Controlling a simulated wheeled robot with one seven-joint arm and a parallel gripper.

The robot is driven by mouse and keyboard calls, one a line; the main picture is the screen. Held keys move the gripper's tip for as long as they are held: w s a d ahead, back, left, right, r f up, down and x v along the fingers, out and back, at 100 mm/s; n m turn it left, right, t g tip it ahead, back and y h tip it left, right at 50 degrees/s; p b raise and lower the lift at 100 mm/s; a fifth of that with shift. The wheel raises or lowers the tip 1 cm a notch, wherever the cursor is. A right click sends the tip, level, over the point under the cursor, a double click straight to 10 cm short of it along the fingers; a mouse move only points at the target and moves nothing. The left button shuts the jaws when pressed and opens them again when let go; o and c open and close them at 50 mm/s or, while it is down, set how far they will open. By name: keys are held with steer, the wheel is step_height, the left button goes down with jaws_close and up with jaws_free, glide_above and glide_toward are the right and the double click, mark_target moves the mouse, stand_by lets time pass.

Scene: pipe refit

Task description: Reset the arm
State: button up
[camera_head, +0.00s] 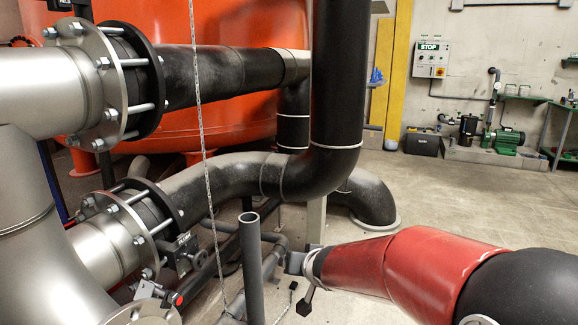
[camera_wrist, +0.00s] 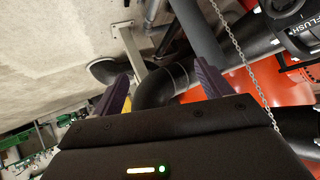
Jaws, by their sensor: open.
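My gripper (camera_wrist: 162,84) shows in the wrist view with its two dark grey-purple fingers spread apart and nothing between them. Its dark body fills the bottom of that view. In the head view my red and black arm reaches in from the lower right and slopes down toward the middle. The fingers are not clear in the head view. Beyond the fingers in the wrist view are a bent black pipe (camera_wrist: 155,90) and a grey upright beam (camera_wrist: 130,50).
A hanging chain (camera_head: 201,130) and an upright grey pipe (camera_head: 251,265) stand left of my arm. Thick black pipes (camera_head: 225,180) and flanges crowd the left, before an orange tank (camera_head: 235,25). Open floor (camera_head: 470,215) lies toward the back right, before a green pump (camera_head: 507,138).

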steer(key=s+d+r+g+h, duration=0.1)
steer(key=s+d+r+h, duration=0.35)
steer(key=s+d, duration=0.65)
steer(key=s+d+g+y, duration=0.1)
steer(key=s+g, duration=0.2)
steer(key=s, duration=1.6)
steer(key=shift+d+f+g, duration=0.15)
steer(key=shift+f+g, duration=0.15)
steer(key=shift+y, duration=0.25)
